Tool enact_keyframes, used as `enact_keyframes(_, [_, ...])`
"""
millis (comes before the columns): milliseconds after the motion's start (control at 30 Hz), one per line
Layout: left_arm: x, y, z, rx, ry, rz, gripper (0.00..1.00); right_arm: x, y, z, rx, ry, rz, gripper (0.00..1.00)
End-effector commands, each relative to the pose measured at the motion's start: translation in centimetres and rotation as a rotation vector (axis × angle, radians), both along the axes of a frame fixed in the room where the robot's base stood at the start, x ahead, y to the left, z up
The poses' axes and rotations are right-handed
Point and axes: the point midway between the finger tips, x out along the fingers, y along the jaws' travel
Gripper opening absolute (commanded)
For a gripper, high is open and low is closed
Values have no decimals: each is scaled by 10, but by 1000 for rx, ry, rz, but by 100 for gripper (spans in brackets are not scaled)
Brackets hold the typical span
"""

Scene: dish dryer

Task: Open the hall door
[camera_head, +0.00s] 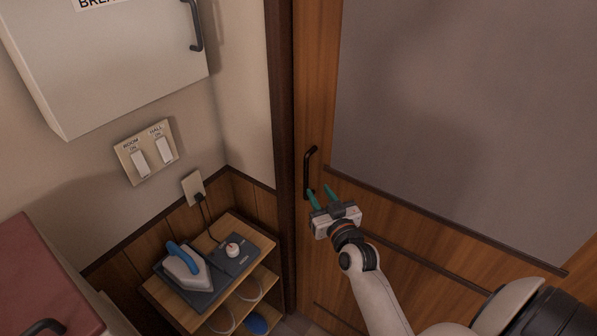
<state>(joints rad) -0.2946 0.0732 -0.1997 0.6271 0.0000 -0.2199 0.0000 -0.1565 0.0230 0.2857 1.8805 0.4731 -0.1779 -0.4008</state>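The hall door (319,110) is a wooden door with a large grey panel, and it looks closed against its dark frame. Its black vertical bar handle (308,172) is near the door's left edge. My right gripper (322,196) comes in from the lower right and is open, with its two green fingers apart. The fingertips are close to the lower end of the handle. I cannot tell whether they touch it, and nothing shows between them. My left gripper is not in view.
A small wooden shelf (240,303) with an iron (186,267) on a dark base stands in the corner left of the door. Light switches (147,151) and a wall box (120,60) are on the left wall. A red-topped cabinet (45,280) is at lower left.

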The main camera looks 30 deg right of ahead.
Motion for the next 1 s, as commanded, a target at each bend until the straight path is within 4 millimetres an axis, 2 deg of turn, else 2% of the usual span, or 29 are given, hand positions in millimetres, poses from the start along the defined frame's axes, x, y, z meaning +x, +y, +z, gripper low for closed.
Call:
enact_keyframes(200, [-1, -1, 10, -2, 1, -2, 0, 46, -9, 2, 1, 0, 1, 34])
enact_keyframes(433, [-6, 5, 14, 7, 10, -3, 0, 81, -15, 1, 0, 1, 2, 34])
enact_keyframes(600, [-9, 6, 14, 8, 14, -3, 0, 91, -18, 0, 0, 1, 1, 34])
enact_keyframes(867, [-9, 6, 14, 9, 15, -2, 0, 92, -18, 0, 0, 1, 1, 34])
enact_keyframes(900, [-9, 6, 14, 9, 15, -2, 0, 92, -18, 0, 0, 1, 1, 33])
enact_keyframes(1000, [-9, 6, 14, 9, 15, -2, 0, 92, -18, 0, 0, 2, 1, 16])
